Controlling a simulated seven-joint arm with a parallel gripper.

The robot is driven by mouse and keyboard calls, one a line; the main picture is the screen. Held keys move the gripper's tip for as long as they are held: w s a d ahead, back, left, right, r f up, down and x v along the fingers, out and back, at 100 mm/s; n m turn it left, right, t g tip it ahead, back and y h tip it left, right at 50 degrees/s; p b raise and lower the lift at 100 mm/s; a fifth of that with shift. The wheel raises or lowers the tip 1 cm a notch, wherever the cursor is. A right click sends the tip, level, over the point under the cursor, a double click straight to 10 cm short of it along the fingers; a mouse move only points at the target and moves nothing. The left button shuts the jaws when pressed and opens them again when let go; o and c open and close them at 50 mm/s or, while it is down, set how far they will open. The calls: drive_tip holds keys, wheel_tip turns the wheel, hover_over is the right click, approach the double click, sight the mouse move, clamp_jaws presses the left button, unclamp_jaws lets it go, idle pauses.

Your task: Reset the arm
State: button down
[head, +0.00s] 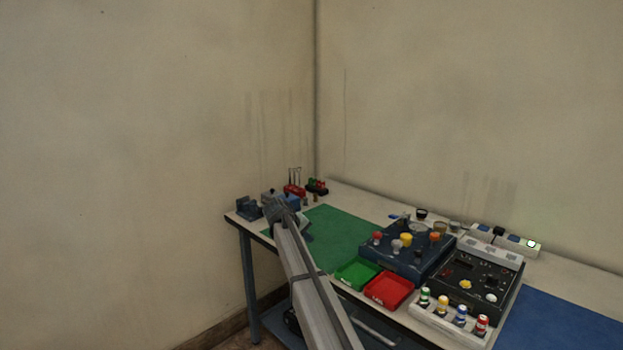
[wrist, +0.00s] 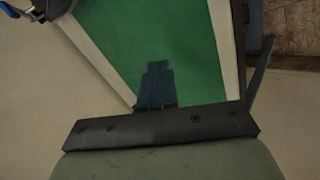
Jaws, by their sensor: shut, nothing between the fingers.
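My gripper (wrist: 157,66) shows in the wrist view as a dark pair of fingers close together, shut and with nothing visible between them. It is over the green mat (wrist: 190,45), which lies on the workbench. In the head view my arm reaches up from the bottom edge toward the left end of the bench, and it hides part of the bench and the mat. The gripper's fingertips are hard to make out there against the dark wrist. I cannot tell the exact height above the mat.
A blue panel with knobs (head: 392,262), a black control box (head: 473,281), a green tray (head: 357,272) and a red tray (head: 389,290) stand right of my arm. Small dark blocks (head: 248,208) and red holders (head: 294,190) are at the bench's left end. Walls stand behind.

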drive_tip(key=s+a+f+n+t, duration=0.1)
drive_tip(key=s+a+f+n, duration=0.25)
drive_tip(key=s+f, duration=0.35)
drive_tip(key=s+a+f+n+t, duration=0.1)
drive_tip(key=s+a+f+n, duration=0.1)
drive_tip(key=s+a+f, duration=0.35)
drive_tip(key=s+d+f+m+g, duration=0.1)
drive_tip(key=s+d+f+g, duration=0.1)
drive_tip(key=s+d+f, duration=0.6)
drive_tip(key=s+d+f+m+g, duration=0.25)
drive_tip(key=s+d+f, duration=0.35)
drive_tip(key=f, duration=0.5)
drive_tip(key=s+d+f+m+g, duration=0.1)
drive_tip(key=s+d+f+g, duration=0.2)
drive_tip(key=s+d+f, duration=0.45)
drive_tip(key=s+d+f+m+g+y, duration=0.1)
drive_tip(key=s+d+f+m+g, duration=0.15)
drive_tip(key=s+f, duration=0.45)
drive_tip(key=s+d+f+m+g+y, duration=0.1)
drive_tip(key=s+d+f, duration=0.2)
drive_tip(key=s, duration=0.9)
drive_tip(key=s+f+m+g+y, duration=0.2)
drive_tip(key=s+m+g+y, duration=0.1)
drive_tip(key=s, duration=1.8)
drive_tip(key=shift+d+m+g+y, duration=0.3)
drive_tip(key=shift+m+g+y, duration=0.1)
drive_tip(key=shift+y, duration=0.1)
drive_tip(key=shift+f, duration=0.1)
